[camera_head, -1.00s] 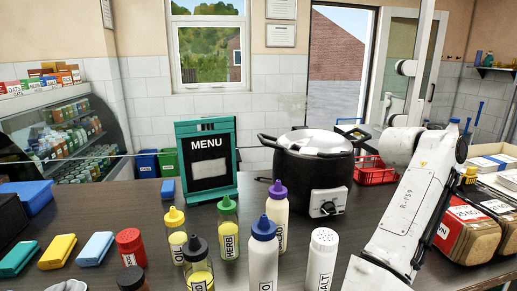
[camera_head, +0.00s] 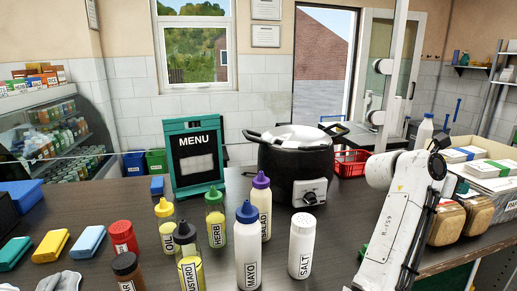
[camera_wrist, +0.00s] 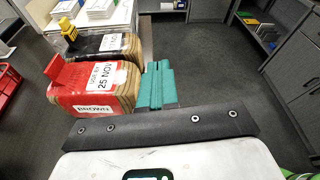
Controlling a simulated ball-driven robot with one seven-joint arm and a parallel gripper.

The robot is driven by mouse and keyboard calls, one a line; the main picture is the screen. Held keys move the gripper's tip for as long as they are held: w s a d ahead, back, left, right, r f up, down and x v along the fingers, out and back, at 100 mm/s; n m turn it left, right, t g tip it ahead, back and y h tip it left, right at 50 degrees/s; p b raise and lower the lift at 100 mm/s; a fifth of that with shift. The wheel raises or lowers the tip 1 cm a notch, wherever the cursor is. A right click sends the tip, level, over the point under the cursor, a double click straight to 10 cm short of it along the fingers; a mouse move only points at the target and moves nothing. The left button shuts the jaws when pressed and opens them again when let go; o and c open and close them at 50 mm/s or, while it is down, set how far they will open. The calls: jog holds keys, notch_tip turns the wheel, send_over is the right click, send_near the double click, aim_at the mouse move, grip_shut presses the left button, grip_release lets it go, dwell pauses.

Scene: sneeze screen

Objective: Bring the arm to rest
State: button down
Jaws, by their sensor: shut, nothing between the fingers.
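My white arm (camera_head: 388,215) shows at the right of the head view, over the right end of the dark counter. It bends at an upper joint and runs down to the bottom edge. My gripper is not visible in the head view. In the wrist view my gripper's teal fingers (camera_wrist: 157,84) are together with nothing between them. They are beside the red-labelled package (camera_wrist: 95,88); I cannot tell whether they touch it.
A black pot (camera_head: 294,168), a menu board (camera_head: 195,158) and several sauce bottles stand on the counter (camera_head: 110,200). Brown packages (camera_head: 447,222) and a paper-filled tray lie right of my arm. The wrist view shows open floor (camera_wrist: 215,65) beyond the fingers.

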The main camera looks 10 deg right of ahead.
jog(key=a+r+n+t+h, duration=0.4)
jog(key=r+n+t+h, duration=0.45)
jog(key=n, duration=0.25)
jog(key=w+a+f+n+t+y, duration=0.1)
jog(key=w+a+n+t+y, duration=0.1)
jog(key=a+n+t+y, duration=0.7)
jog(key=w+a+f+n+t+y, duration=0.15)
jog(key=n+t+y, duration=0.25)
jog(key=n+t, duration=0.65)
jog(key=a+f+n+g+y, duration=0.7)
jog(key=a+f+n+y, duration=0.5)
jog(key=n, duration=0.3)
jog(key=s+a+f+n+g, duration=0.25)
jog(key=s+f+g, duration=0.3)
jog(key=f, duration=0.45)
jog(key=s+a+f+n+g, duration=0.1)
jog(key=s+f+n+g, duration=0.25)
jog(key=s+f, duration=0.5)
jog(key=s+d+f+g+h, duration=0.1)
jog(key=s+f+g, duration=0.4)
jog(key=s, duration=0.6)
jog(key=s+d+f+g+h, duration=0.1)
jog(key=s+f+g, duration=0.4)
jog(key=s+f, duration=0.5)
jog(key=shift+s, duration=1.05)
